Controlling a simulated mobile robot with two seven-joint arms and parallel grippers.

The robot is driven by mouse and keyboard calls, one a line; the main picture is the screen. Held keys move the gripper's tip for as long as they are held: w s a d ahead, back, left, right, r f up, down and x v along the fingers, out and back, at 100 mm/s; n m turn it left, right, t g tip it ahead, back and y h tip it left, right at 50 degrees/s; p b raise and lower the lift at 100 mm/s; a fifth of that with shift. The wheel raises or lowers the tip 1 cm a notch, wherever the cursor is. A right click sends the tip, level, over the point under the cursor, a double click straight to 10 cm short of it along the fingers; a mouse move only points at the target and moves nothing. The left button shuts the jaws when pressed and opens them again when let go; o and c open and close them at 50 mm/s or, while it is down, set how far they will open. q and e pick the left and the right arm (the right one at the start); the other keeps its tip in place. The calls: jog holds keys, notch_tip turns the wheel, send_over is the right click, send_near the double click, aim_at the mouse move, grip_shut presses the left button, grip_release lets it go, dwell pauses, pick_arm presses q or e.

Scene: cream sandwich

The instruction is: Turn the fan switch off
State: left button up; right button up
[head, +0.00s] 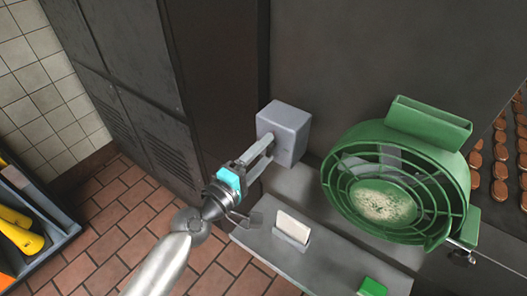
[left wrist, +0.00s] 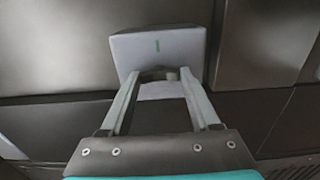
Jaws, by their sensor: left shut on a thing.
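The grey switch box (head: 287,128) is fixed to the dark wall, left of the green fan (head: 428,160). My left gripper (head: 264,146) reaches up to the box from the lower left. In the left wrist view my left gripper (left wrist: 160,76) has a finger on each side of the switch part (left wrist: 172,76) below the box face, and is shut on it. The fingers hide much of the switch, so its position is unclear. My right gripper is not in view.
A metal ledge (head: 330,262) below the fan holds a white card in a holder (head: 292,227) and a green block (head: 371,287). Rows of brown cookies (head: 500,150) lie at the right. A blue-edged bin (head: 30,215) with yellow things stands at the left.

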pick_arm(q)
jog(key=o, duration=1.4)
jog(key=shift+c, duration=0.2)
jog(key=b+v, duration=0.4)
jog(key=v, duration=1.1)
jog(key=shift+b, duration=0.3)
jog(key=shift+s+a, duration=0.1)
jog(key=shift+s, duration=0.05)
